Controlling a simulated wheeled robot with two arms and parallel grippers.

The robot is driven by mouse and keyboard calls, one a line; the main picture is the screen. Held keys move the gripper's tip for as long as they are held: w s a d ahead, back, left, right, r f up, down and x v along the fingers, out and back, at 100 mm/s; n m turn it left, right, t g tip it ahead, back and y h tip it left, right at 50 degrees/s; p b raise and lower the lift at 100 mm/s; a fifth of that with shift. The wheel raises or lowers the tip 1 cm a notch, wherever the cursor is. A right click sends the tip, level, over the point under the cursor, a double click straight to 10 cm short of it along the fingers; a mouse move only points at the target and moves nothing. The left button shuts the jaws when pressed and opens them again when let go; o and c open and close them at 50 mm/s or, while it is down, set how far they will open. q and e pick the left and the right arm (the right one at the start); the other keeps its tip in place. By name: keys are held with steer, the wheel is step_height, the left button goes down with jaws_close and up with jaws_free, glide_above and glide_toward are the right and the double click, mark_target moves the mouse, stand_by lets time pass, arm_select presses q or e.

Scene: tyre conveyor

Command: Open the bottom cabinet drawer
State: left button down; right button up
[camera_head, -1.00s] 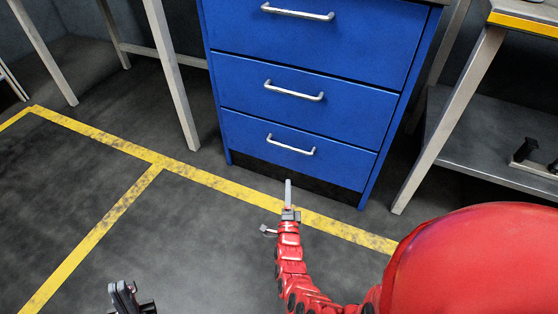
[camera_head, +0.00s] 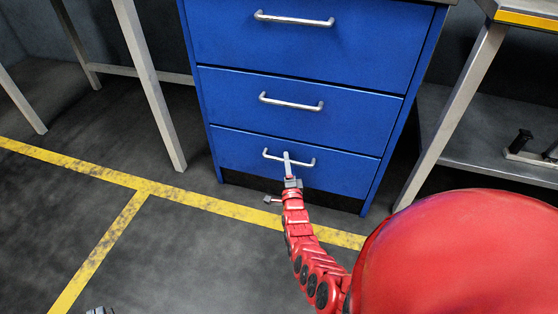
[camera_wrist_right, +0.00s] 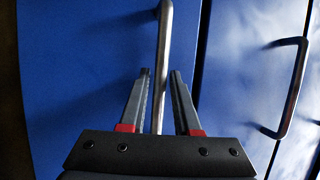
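The blue cabinet's bottom drawer (camera_head: 235,150) is shut, flush with the drawers above. Its silver bar handle (camera_head: 303,163) runs across the front. My right gripper (camera_head: 287,158) is at the middle of this handle. In the right wrist view the right gripper (camera_wrist_right: 160,72) is open, with its two grey fingers apart on either side of the handle bar (camera_wrist_right: 165,40). The bar passes between the fingers, with a gap on at least one side.
The middle drawer (camera_head: 230,92) is shut, and its handle (camera_wrist_right: 292,85) shows at the right of the wrist view. A grey table leg (camera_head: 150,85) stands left of the cabinet. A bench (camera_head: 465,110) stands to the right. The floor in front is clear.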

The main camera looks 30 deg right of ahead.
steer(key=shift+w+d, duration=0.1)
steer(key=shift+c, duration=0.2)
jaws_close()
stand_by(1.3)
